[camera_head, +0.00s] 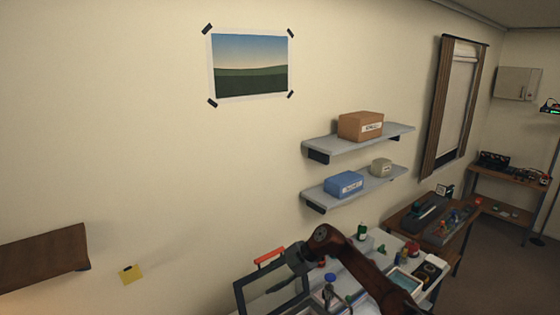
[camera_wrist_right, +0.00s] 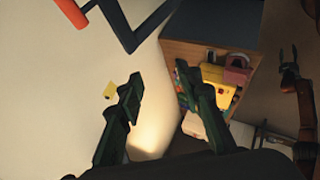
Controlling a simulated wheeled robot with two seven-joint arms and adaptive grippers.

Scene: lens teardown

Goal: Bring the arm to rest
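My right arm (camera_head: 352,262), reddish brown, comes in from the lower right of the head view and bends over the workbench. Its dark gripper (camera_head: 282,280) hangs at the left end, in front of a dark frame. In the right wrist view the two dark green fingers of my right gripper (camera_wrist_right: 158,77) stand apart with nothing between them. My left arm (camera_wrist_right: 303,110) shows at the right edge of the right wrist view, its small gripper (camera_wrist_right: 288,62) with prongs apart and empty. The left arm is out of the head view.
The workbench holds a dark frame (camera_head: 240,297), a red-orange bar (camera_head: 270,257), a green bottle (camera_head: 362,231) and a light blue tray (camera_head: 404,281). Wall shelves (camera_head: 352,143) are above. A brown board (camera_head: 42,260) is at left.

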